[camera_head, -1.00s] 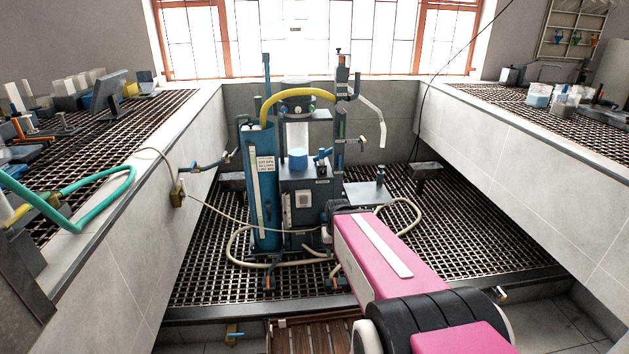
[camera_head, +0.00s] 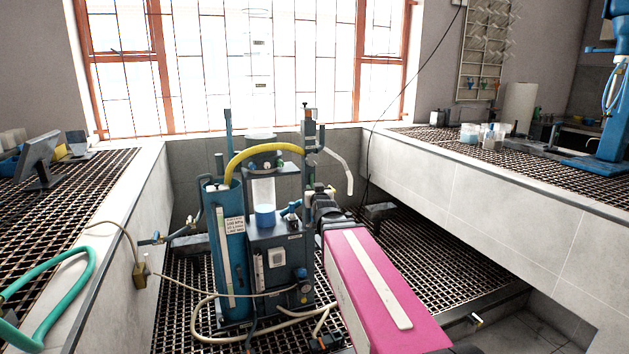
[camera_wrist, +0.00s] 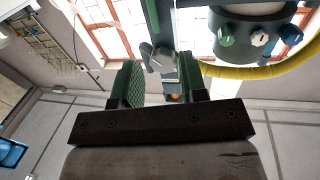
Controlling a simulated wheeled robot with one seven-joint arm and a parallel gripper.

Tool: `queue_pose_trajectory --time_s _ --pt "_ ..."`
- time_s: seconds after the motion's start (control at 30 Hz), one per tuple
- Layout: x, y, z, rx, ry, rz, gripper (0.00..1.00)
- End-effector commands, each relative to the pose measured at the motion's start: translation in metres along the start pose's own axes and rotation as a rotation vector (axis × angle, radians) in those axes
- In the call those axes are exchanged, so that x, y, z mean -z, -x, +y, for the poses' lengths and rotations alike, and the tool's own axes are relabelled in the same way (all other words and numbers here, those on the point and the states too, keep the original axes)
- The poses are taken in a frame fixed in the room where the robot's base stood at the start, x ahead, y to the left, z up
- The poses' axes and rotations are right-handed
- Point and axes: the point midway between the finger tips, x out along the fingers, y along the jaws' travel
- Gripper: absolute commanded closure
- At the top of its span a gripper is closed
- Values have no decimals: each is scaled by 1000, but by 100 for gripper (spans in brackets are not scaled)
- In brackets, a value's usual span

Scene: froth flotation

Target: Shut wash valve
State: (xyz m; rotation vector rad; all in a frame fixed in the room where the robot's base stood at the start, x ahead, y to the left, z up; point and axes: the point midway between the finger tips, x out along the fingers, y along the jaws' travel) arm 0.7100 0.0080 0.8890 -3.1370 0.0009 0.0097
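The flotation rig has a blue column (camera_head: 231,265), a clear tube with a blue base (camera_head: 264,205), a yellow hose (camera_head: 262,148) and a slim post (camera_head: 309,135) with fittings and a pale bent hose (camera_head: 343,170). No readable label marks the wash valve. In the wrist view, a grey lever-like fitting (camera_wrist: 156,57) on the post lies just beyond my gripper (camera_wrist: 160,80), roughly between its green-padded fingers. The fingers are apart and appear empty; contact with the fitting cannot be told. In the head view my arm hides the fingertips near the post.
A dark housing with green, white and blue knobs (camera_wrist: 259,39) and the yellow hose (camera_wrist: 262,70) are close right of the fingers in the wrist view. Benches flank the rig: a monitor (camera_head: 40,158) left, containers (camera_head: 490,135) right. A cream hose (camera_head: 205,318) loops over the grating.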

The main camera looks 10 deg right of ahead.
Motion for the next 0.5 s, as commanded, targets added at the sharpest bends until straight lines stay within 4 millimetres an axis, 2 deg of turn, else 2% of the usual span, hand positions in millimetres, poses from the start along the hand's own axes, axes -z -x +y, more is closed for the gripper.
queue_pose_trajectory --time_s 0.27,0.5 --pt "2 -20 1 -2 -1 9 61" --pt "2 -60 1 -2 -1 8 61"
